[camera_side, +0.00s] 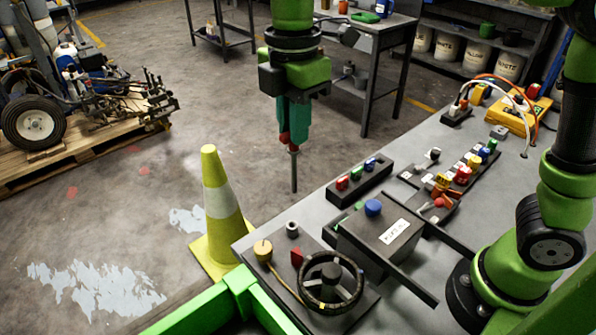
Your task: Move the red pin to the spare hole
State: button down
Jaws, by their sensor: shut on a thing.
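My gripper (293,138) hangs pointing down at the upper middle, with teal fingers. It is shut on the red pin (294,172). A bit of the pin's red head shows at the fingers, and its grey shaft points straight down, clear of any surface in the picture. The pin appears beyond the left edge of the grey table (318,208), in front of the floor. I cannot make out the spare hole. A black block (358,184) with red, green and blue pieces on top lies on the table, right of and below the pin.
A yellow cone (222,205) stands at the table's left edge. A black handwheel (330,283) and a dark box with a blue knob (373,208) are near the front. A rail of coloured pieces (463,173) lies farther right. A green frame (240,290) crosses the front.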

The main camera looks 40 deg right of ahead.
notch_tip(320, 180, down, 11)
jog(key=w+d, duration=0.1)
jog(key=w, duration=0.1)
jog(key=shift+w+d, duration=0.2)
jog(key=shift+w, duration=0.05)
dwell(0.5)
jog(key=shift+f, duration=2.1)
dwell(1.5)
jog(key=c, duration=0.7)
grip_release()
jog(key=shift+r, duration=0.15)
jog(key=shift+r, duration=3.45)
